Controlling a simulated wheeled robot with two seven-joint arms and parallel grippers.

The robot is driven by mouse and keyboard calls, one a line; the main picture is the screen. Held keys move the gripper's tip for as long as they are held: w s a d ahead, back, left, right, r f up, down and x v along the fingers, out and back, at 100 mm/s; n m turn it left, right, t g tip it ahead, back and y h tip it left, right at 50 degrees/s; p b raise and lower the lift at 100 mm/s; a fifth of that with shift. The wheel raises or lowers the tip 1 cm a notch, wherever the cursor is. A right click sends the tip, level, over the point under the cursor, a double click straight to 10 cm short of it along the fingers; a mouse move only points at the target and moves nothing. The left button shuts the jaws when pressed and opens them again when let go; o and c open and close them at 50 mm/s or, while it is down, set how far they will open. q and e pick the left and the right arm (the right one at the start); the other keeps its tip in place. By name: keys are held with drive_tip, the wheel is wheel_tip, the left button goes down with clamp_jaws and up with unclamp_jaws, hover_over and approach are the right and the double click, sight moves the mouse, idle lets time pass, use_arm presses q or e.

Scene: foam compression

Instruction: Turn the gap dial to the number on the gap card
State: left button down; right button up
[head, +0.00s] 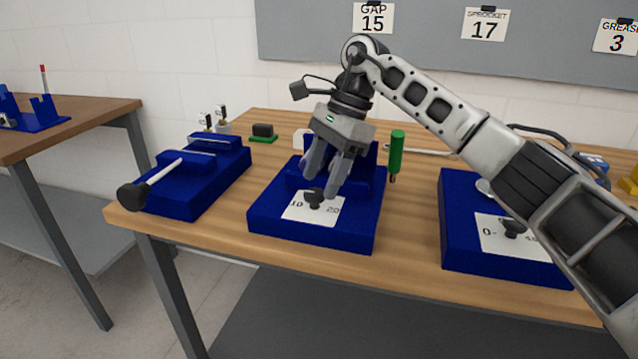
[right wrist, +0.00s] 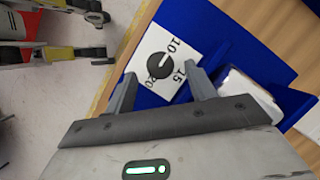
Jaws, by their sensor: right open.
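The gap card (head: 373,18) hangs on the grey wall board and reads 15. The gap dial (head: 316,197) is a black knob on a white plate with 10 and 20 legible, on the front of the middle blue fixture (head: 312,237). In the right wrist view the dial (right wrist: 160,72) shows with 10, 15 and 20 around it; I cannot tell surely which number it points at. My right gripper (head: 324,186) is open and empty, pointing down just above the dial. In the wrist view the dial appears between its fingertips. My left gripper is not in view.
Another blue fixture (head: 455,255) with a black dial stands right, under my right arm. A blue fixture with a rod and black knob (head: 131,197) stands left. A green-handled tool (head: 396,152) stands by the middle fixture. Sprocket (head: 484,25) and grease cards (head: 616,38) hang on the board.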

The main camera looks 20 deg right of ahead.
drive_tip(key=shift+x, duration=0.95)
drive_tip(key=c, duration=1)
drive_tip(key=shift+o, duration=0.2)
